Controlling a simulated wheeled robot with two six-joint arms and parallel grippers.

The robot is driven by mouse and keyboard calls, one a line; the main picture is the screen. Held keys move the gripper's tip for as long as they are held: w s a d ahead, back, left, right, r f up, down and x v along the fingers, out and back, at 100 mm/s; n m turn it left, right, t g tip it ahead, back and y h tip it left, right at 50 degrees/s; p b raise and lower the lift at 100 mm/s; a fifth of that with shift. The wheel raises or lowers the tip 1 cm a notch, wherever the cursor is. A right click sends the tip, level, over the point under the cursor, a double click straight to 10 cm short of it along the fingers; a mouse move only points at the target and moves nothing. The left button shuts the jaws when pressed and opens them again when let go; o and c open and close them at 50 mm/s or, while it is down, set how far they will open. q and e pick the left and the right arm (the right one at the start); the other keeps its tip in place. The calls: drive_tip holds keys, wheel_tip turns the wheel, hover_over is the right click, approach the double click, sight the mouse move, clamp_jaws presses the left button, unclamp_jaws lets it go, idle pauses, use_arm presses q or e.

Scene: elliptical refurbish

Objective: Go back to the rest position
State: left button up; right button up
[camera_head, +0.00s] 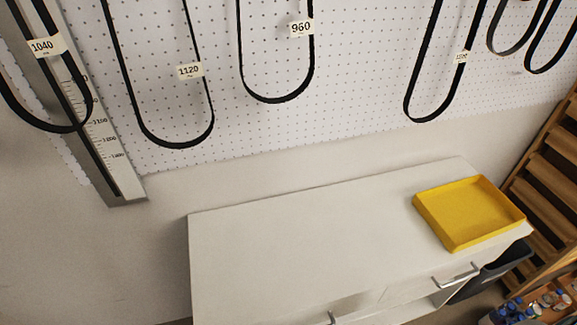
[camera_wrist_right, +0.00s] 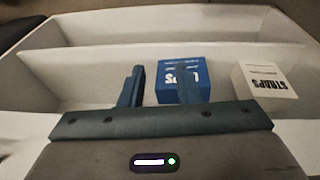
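In the right wrist view my right gripper (camera_wrist_right: 160,75) reaches forward with its two dark fingers apart. No object is seen clamped between them. A blue box (camera_wrist_right: 200,76) with partly hidden white lettering shows behind and beside the right-hand finger. I cannot tell whether the finger touches it. A white box (camera_wrist_right: 264,80) marked "STRAPS" stands to the right of the blue box. Neither gripper shows in the head view, and my left gripper is in no view.
A white divided drawer or bin (camera_wrist_right: 90,62) surrounds the boxes. In the head view a white cabinet (camera_head: 300,235) carries a yellow tray (camera_head: 468,212), which is empty. Black belts (camera_head: 176,145) hang on a pegboard (camera_head: 350,90). A wooden rack (camera_head: 550,190) stands at right.

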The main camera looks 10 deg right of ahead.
drive_tip(key=s+f+b, duration=0.2)
drive_tip(key=s+f, duration=0.8)
drive_tip(key=f, duration=0.4)
drive_tip(key=s+d+f+g+b, duration=0.1)
drive_tip(key=s+f+b, duration=0.1)
drive_tip(key=s+f, duration=0.8)
wheel_tip(320, 180, down, 4)
drive_tip(key=shift+d+f+b, duration=0.2)
drive_tip(key=shift+d+b, duration=0.1)
idle(0.4)
